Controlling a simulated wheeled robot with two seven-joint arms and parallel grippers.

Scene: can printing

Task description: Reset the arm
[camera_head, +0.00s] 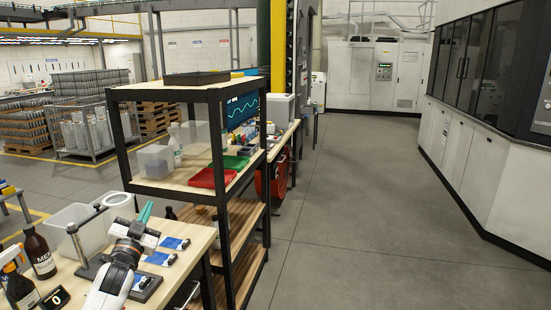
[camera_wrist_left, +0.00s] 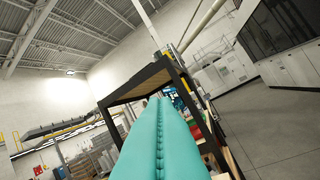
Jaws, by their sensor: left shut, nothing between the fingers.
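My left gripper (camera_head: 145,213) is in the lower left of the head view, above the near wooden table. Its teal fingers point up and away toward the shelf rack. In the left wrist view the teal fingers (camera_wrist_left: 160,140) are pressed together along their length, with nothing between them. My left arm comes up from the bottom edge of the head view. My right gripper does not show in either view.
A black-framed shelf rack (camera_head: 222,190) stands just beyond the gripper, holding a red tray (camera_head: 212,178) and a green tray (camera_head: 230,162). The grey floor (camera_head: 375,200) at right is clear.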

